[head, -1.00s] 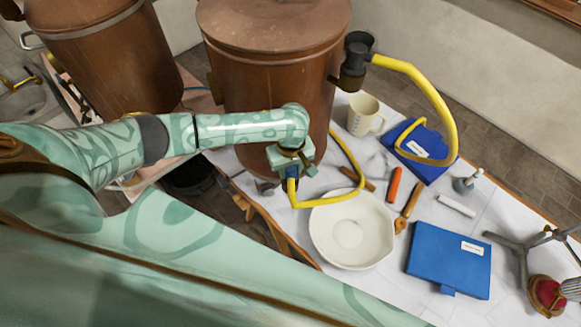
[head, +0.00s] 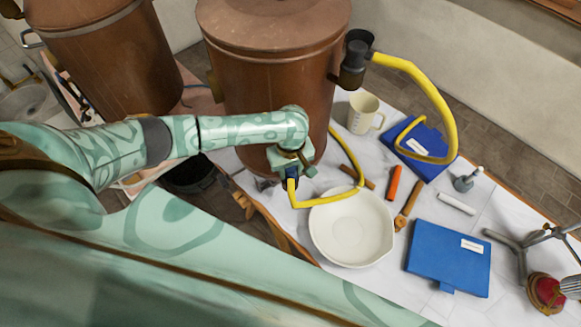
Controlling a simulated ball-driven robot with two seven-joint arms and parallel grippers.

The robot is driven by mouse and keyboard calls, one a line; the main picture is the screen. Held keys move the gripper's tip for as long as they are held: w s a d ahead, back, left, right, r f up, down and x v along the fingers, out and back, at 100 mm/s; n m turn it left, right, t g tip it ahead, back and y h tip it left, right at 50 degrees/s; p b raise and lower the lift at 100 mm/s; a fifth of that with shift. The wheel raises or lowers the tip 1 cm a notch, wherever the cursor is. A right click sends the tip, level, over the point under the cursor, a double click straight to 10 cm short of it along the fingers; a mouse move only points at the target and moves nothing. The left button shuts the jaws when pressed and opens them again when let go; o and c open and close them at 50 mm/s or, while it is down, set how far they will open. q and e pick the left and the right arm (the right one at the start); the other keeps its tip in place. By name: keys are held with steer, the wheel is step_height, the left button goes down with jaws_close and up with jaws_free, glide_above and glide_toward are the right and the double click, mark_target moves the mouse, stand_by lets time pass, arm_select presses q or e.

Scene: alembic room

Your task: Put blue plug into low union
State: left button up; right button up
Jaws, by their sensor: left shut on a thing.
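Only a small part of the plug shows under the jaws. A yellow hose (head: 318,199) runs from the plug and bends back up beside the vessel. The low union is not clear: a dark fitting (head: 264,184) shows at the vessel's foot just left of the plug, partly hidden by my gripper. I cannot tell whether plug and fitting touch. My right gripper does not show.
A white dish (head: 350,230) sits close to the hose's bend. A mug (head: 362,112), blue folders (head: 448,256), an orange stick (head: 393,183) and a metal stand (head: 518,255) are on the table. A second vessel (head: 100,60) is at left.

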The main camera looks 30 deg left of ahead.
arm_select(q)
steer(key=shift+f+p, duration=0.35)
stand_by(1.1)
steer(key=shift+f+p, duration=0.15)
steer(key=shift+p, duration=0.3)
stand_by(0.4)
steer(key=shift+f, duration=0.25)
stand_by(0.7)
steer(key=o, duration=1.1)
steer(key=shift+r+p, duration=3.55)
steer(key=shift+p, duration=1.2)
